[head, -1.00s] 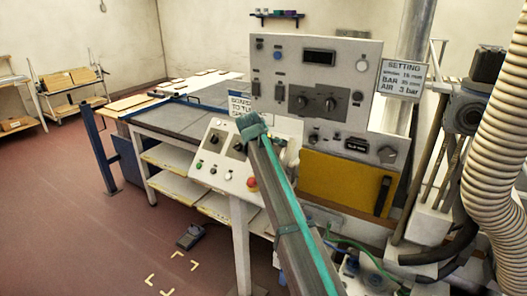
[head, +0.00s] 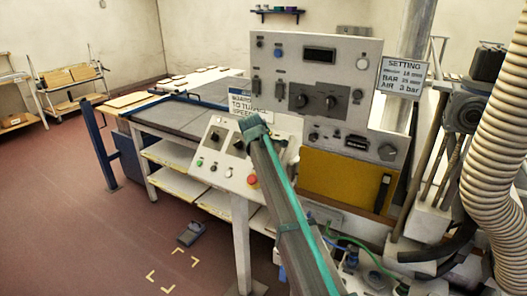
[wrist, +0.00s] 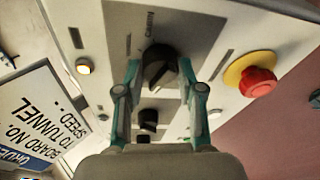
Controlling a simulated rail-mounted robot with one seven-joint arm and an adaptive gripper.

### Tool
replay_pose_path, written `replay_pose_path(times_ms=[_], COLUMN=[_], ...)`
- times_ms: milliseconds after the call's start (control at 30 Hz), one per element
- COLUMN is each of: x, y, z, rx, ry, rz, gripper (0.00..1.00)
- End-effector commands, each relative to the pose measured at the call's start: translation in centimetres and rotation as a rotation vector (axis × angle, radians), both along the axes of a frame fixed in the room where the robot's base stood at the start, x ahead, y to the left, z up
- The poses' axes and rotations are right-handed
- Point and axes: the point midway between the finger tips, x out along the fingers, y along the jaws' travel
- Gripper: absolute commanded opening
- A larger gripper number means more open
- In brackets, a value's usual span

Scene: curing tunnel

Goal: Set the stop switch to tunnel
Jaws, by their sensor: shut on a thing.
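In the wrist view a black rotary knob (wrist: 158,66) with a pale pointer line sits on the light sloped panel (wrist: 225,30). My gripper (wrist: 161,70) has one teal finger on each side of this knob and is shut on it. The pointer line lies slanted; the small lettering beside the knob is too unclear to read as a position. A second black knob (wrist: 148,120) sits below it in the wrist view, apart from the fingers. In the head view the sloped panel (head: 205,166) shows at the centre, and my arm covers part of it and hides the fingers.
A red mushroom button (wrist: 258,82) on a yellow ring is right of the gripper. A lit white button (wrist: 83,67) is on the left. A paper sign (wrist: 40,115) reads "to tunnel speed".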

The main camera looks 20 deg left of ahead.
Motion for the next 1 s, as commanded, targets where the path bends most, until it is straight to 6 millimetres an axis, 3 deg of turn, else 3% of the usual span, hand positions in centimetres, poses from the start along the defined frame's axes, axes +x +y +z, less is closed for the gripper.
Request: replay_pose_path(times_ms=[467,1000], x=[-0.05,-0.08], y=[-0.04,-0.04], z=[-0.36,-0.48], rx=[0.107,0.451], ry=[-0.016,-0.072], rz=[-0.109,-0.455], gripper=[0.03,0.03])
